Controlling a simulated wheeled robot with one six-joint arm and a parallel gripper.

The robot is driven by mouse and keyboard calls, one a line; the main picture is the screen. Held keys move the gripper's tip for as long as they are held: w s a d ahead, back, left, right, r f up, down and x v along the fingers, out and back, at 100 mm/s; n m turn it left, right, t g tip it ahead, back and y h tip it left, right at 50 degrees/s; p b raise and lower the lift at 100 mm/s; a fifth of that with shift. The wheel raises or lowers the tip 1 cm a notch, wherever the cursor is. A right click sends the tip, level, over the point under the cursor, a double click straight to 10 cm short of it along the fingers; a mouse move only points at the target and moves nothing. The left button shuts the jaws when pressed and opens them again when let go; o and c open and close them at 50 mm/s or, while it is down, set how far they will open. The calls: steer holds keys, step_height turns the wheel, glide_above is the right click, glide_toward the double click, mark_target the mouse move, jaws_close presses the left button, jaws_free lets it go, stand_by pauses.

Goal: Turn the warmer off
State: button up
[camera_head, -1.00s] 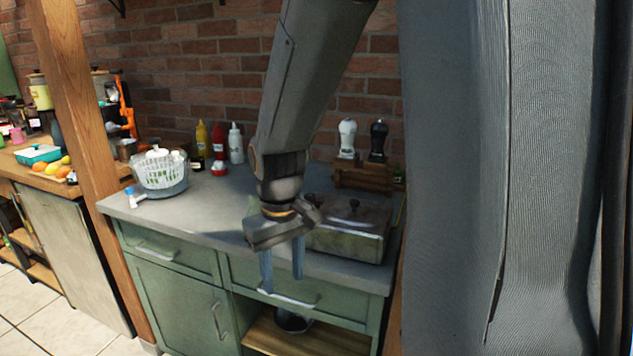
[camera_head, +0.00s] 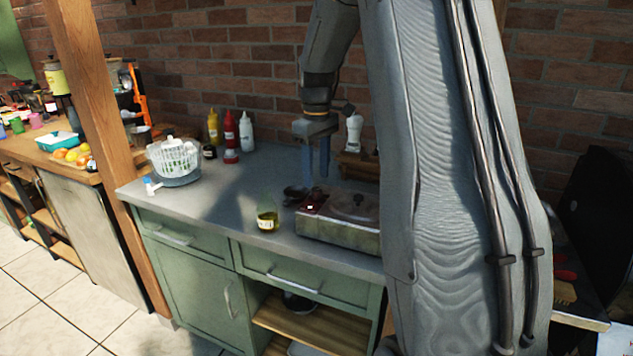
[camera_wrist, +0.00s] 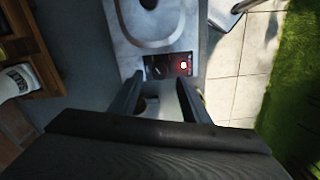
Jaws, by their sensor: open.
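The warmer (camera_head: 335,232) is a grey metal box with a lid on the right of the counter. My arm covers its right end in the head view. In the wrist view its top (camera_wrist: 140,35) shows, with a dark control panel (camera_wrist: 168,65) at the near end. The panel has a glowing red light (camera_wrist: 183,66) and a dark knob (camera_wrist: 156,71). My gripper (camera_head: 316,178) is open and empty, fingers down, by the panel end of the warmer. In the wrist view the fingers (camera_wrist: 159,92) spread below the panel; I cannot tell whether they touch anything.
A bottle of yellow oil (camera_head: 267,218) stands left of the warmer near the counter's front. A white basket (camera_head: 174,158) and sauce bottles (camera_head: 230,130) are farther left. A wooden rack with a white shaker (camera_head: 354,133) stands behind. The middle-left counter is clear.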

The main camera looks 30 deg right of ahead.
mark_target(317, 189)
steer(key=shift+f+p, duration=0.4)
steer(key=shift+f, duration=1.6)
steer(key=c, duration=1)
steer(key=shift+c, duration=0.2)
steer(key=n+p, duration=0.2)
steer(key=n, duration=0.4)
steer(key=shift+r, duration=0.1)
steer(key=n+p, duration=0.1)
steer(key=n, duration=0.4)
steer(key=shift+n+p, duration=0.35)
steer(key=shift+n, duration=0.05)
